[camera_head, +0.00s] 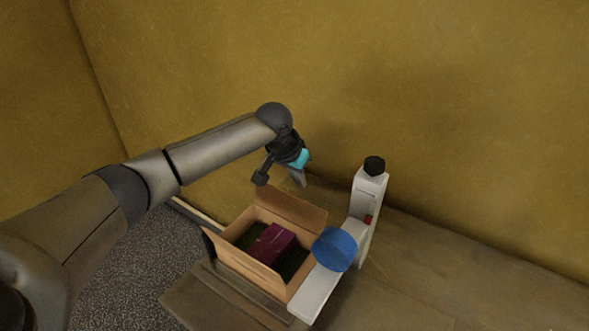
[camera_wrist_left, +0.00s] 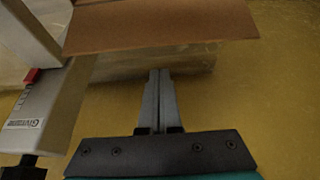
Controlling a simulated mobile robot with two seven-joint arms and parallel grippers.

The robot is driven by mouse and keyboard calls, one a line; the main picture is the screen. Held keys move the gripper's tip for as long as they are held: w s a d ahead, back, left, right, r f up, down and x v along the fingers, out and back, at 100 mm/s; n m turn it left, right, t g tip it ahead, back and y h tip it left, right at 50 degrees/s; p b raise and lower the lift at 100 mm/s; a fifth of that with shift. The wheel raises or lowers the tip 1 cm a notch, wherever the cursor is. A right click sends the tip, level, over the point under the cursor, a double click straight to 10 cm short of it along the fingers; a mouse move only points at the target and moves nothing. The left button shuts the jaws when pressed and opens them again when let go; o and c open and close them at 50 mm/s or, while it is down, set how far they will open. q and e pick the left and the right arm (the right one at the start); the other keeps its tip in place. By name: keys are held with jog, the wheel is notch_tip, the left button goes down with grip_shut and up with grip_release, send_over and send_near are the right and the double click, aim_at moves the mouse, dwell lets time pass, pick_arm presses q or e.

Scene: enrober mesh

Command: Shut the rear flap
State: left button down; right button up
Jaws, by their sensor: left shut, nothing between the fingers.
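An open brown cardboard box (camera_head: 242,262) stands on the table with a dark red package (camera_head: 272,245) inside. Its rear flap (camera_head: 291,208) stands up along the back edge, not folded over the opening; its exact tilt is hard to judge. In the left wrist view the brown flap panel (camera_wrist_left: 160,24) crosses the top. My left gripper (camera_head: 299,180) is behind the box, just beyond the flap, pointing down. Its two fingers (camera_wrist_left: 159,73) are together and empty, with a small visible gap to the flap's edge. My right gripper is not in view.
A white device (camera_head: 368,197) with a black knob (camera_head: 374,165) stands right of the box; a blue round part (camera_head: 335,249) is beside the box's right side. The yellow wall (camera_head: 450,100) is close behind. The table (camera_head: 440,270) is clear to the right.

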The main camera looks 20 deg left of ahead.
pick_arm(q)
jog(key=shift+s+a+f+p, duration=0.15)
jog(key=shift+s+p, duration=0.55)
jog(key=shift+s, duration=0.95)
jog(key=shift+w, duration=0.1)
